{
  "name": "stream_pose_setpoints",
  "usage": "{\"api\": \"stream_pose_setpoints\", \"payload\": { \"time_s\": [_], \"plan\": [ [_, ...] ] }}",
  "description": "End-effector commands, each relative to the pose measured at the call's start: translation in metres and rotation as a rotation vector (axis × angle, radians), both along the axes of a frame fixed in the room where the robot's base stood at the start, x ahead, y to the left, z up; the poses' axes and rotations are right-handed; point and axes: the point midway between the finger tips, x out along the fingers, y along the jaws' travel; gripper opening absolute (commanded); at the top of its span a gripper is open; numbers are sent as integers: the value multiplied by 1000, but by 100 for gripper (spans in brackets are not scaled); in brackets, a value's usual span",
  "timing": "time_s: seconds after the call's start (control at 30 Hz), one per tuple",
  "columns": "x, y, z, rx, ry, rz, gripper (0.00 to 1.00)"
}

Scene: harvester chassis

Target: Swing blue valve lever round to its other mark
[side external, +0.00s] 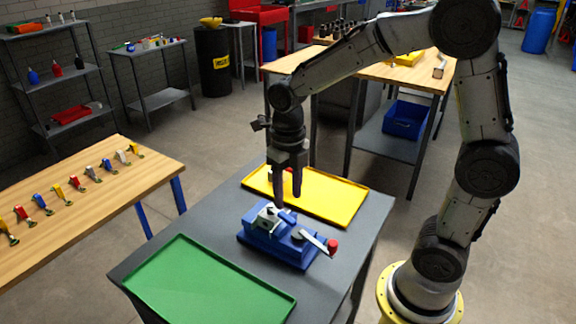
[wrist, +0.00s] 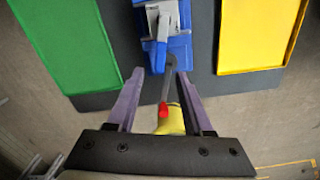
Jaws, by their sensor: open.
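The blue valve fixture (side external: 263,245) sits on the grey table, with pale metal parts on top. A pale lever arm with a red knob (side external: 332,246) reaches out toward its right end. In the wrist view the blue fixture (wrist: 180,48) is at the top, and a grey lever bar with a red tip (wrist: 163,108) points down the picture. A blue piece lies at the bar's upper end. My gripper (side external: 288,200) is open, pointing down above the fixture. In the wrist view the bar lies between my two spread fingers (wrist: 160,75), with no visible grip. Any contact is unclear.
A wooden bench (side external: 110,170) at left holds several coloured handles. Another wooden table (side external: 375,72) with a blue bin stands behind.

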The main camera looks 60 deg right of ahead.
Motion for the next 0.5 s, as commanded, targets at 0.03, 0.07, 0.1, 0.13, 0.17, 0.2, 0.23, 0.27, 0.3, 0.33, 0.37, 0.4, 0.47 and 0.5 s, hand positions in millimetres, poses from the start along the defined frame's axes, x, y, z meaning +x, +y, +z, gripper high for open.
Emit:
{"api": "stream_pose_setpoints", "payload": {
  "time_s": [0.03,0.07,0.1,0.13,0.17,0.2,0.23,0.27,0.3,0.33,0.37,0.4,0.47,0.5],
  "plan": [
    [1,0,12,-1,-6,0,51],
    [1,0,19,-1,-6,0,51],
    [1,0,28,0,-5,0,51],
    [1,0,34,-1,-6,0,51],
    [1,0,40,0,-5,0,51],
    [1,0,47,0,-4,0,51],
    [1,0,52,0,-5,0,51],
    [1,0,57,0,-4,0,51],
    [1,0,62,0,-3,0,51],
    [1,0,66,0,-2,0,51],
    [1,0,70,0,-3,0,51],
    [1,0,73,0,-2,0,51],
    [0,0,77,0,-1,0,51],
    [0,0,79,0,0,0,51]
  ]
}}
